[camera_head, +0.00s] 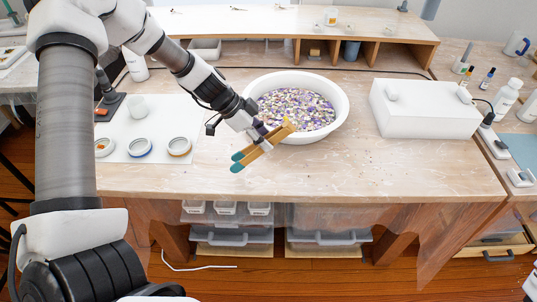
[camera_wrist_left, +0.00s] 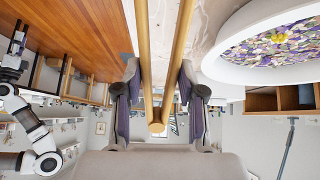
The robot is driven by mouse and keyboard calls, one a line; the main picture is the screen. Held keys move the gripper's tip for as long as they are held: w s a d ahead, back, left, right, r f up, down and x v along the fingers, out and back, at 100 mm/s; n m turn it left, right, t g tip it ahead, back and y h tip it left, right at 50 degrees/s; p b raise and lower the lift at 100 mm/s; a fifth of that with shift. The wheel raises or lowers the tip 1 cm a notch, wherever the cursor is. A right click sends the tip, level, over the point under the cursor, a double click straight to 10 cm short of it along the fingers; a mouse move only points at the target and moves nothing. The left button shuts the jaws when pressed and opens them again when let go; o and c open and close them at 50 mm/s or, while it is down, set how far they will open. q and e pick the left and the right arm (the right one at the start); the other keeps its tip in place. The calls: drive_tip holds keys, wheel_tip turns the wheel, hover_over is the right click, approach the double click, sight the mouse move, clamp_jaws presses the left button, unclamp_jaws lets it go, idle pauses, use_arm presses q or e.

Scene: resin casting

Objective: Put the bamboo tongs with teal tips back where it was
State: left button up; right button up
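The bamboo tongs (camera_head: 268,143) have two tan arms with teal tips that point down and left in the head view. My left gripper (camera_head: 262,134) is shut on them near their joined end, in front of the white bowl's near left rim. They appear to be held above the table. In the left wrist view the tongs (camera_wrist_left: 158,100) run between the two dark-padded fingers (camera_wrist_left: 158,88); their teal tips are outside that view. My right gripper (camera_wrist_left: 17,45) shows small at the left edge of the wrist view, too small to read.
The white bowl (camera_head: 341,100) holds purple, white and yellow chips. A white box (camera_head: 425,110) stands to its right. The table front (camera_head: 330,175) is clear.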

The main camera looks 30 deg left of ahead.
use_arm(q)
drive_tip(key=f, duration=0.1)
drive_tip(key=w+f, duration=0.1)
drive_tip(key=f, duration=0.1)
drive_tip(key=shift+w+d+f, duration=0.2)
drive_tip(key=shift+d, duration=0.05)
drive_tip(key=shift+f+b, duration=0.65)
drive_tip(key=shift+b, duration=0.4)
drive_tip(key=o, duration=0.6)
drive_tip(key=shift+c, duration=0.2)
drive_tip(key=shift+r, duration=0.1)
